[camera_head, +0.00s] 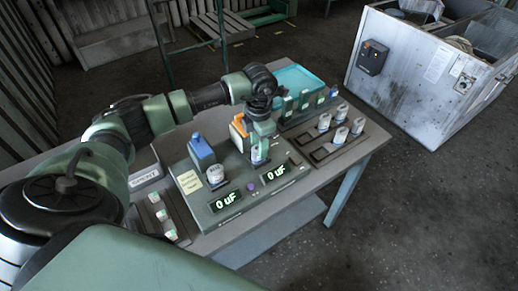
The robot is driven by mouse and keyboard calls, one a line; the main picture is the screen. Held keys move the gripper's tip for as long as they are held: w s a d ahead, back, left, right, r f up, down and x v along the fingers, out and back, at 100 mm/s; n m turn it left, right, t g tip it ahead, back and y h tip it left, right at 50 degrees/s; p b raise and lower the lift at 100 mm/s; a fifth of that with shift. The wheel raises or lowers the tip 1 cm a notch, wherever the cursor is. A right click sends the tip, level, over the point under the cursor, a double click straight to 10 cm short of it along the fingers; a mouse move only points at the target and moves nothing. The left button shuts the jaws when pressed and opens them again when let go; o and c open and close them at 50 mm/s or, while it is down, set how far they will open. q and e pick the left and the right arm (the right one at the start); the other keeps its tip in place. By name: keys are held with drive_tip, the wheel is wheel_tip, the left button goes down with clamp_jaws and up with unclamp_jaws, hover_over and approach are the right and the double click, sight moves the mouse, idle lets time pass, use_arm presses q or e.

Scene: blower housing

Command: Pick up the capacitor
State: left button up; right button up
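My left gripper (262,142) points down at the right half of a grey-green tester. A white, silver-topped capacitor (259,156) stands at its fingertips; I cannot tell whether the fingers are closed on it. Another capacitor (215,174) stands upright on the tester's left half. The tester (236,180) has two displays, each reading "0 uF". Several more capacitors (324,122) stand in a dark tray (322,152) on the right of the table. My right gripper is not in view.
A blue block (201,150) and an orange block (239,127) stand at the tester's back. A teal tray (298,79) lies at the table's far end. A rack of small parts (162,215) is at the left. A large worn metal housing (418,75) stands beyond the table.

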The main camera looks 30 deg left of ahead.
use_arm(q)
drive_tip(key=shift+f, duration=0.6)
clamp_jaws()
drive_tip(key=shift+r, duration=0.15)
